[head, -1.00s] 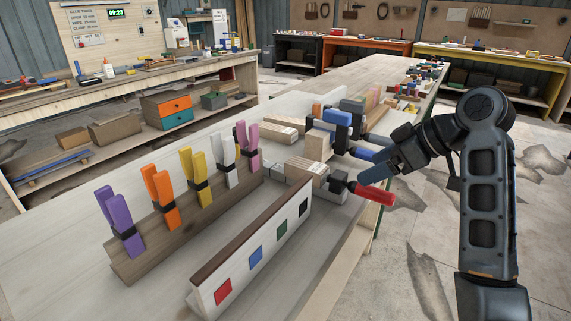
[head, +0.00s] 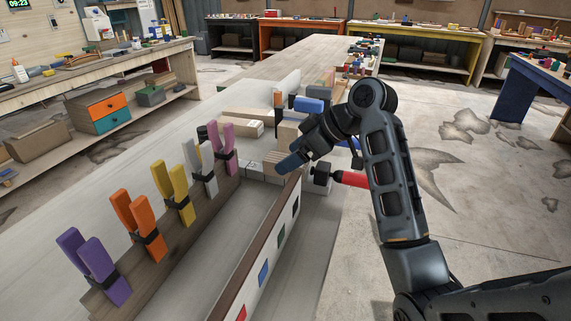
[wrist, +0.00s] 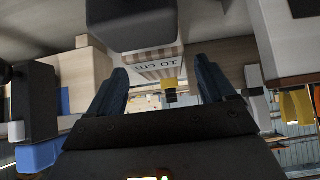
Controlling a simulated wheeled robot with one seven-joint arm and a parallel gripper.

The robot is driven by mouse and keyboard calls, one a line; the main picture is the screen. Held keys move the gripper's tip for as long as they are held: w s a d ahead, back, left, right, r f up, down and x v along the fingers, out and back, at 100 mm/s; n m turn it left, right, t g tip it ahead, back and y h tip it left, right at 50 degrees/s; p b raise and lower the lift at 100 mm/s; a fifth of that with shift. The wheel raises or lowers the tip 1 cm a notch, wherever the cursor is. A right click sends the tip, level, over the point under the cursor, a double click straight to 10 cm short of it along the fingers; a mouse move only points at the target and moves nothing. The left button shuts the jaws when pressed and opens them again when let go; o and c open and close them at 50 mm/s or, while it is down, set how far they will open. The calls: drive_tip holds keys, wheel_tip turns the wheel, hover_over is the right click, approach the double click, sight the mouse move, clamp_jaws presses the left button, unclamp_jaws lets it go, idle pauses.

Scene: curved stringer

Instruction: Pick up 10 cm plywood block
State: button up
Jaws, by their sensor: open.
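A plywood block with striped edges and a "10 cm" label (wrist: 158,64) shows in the wrist view. It lies ahead of my open gripper (wrist: 162,82), roughly between its two dark blue fingers. A dark body at the top of that view hides part of it. In the head view my gripper (head: 291,163) is over the far end of the work, beside a light wooden block (head: 271,158) that it partly covers. I cannot tell whether the fingers touch the block. Nothing is held.
Purple, orange, yellow, white and pink clamps (head: 177,191) stand along a wooden rail. A white rail with coloured squares (head: 272,244) runs alongside. Floor to the right is open.

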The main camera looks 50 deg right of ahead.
drive_tip(key=shift+x, duration=1.25)
drive_tip(key=shift+s, duration=0.1)
drive_tip(key=shift+c, duration=0.5)
drive_tip(key=c, duration=1)
drive_tip(key=shift+r, duration=0.1)
